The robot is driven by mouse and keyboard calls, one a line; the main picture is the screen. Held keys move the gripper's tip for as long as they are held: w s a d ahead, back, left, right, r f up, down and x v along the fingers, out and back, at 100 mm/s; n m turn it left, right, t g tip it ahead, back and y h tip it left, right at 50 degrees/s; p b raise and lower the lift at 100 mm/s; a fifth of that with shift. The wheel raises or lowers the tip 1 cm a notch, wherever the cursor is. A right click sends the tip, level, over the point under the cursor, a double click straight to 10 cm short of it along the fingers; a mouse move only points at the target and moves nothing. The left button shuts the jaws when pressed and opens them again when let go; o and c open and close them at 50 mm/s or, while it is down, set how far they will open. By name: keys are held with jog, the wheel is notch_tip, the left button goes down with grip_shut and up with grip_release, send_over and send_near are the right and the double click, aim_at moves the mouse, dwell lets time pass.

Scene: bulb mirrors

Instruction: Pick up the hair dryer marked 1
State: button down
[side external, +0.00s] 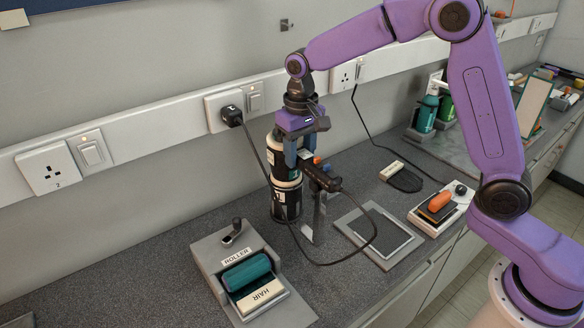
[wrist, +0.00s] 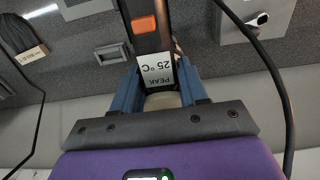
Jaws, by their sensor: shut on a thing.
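The hair dryer (side external: 320,178) is black with an orange switch. Its handle points right, and a cable leaves the handle's end. My gripper (side external: 299,155) comes down from above with its blue fingers shut on the dryer. In the wrist view the dryer (wrist: 143,42) lies between the fingers of my gripper (wrist: 158,88), with a "PEAK 25 °C" label upside down. A black cylinder with cream bands (side external: 287,203) stands upright below, bearing a mark like 1. I cannot tell where the dryer ends and this cylinder begins.
The cable runs to a black plug (side external: 232,116) in the wall socket, looping over the counter. A roller stand (side external: 212,250) is at front left. A grey pad (side external: 382,236) and a white unit with an orange piece (side external: 440,203) lie right.

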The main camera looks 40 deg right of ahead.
jog(key=shift+r, duration=1.15)
dwell(0.4)
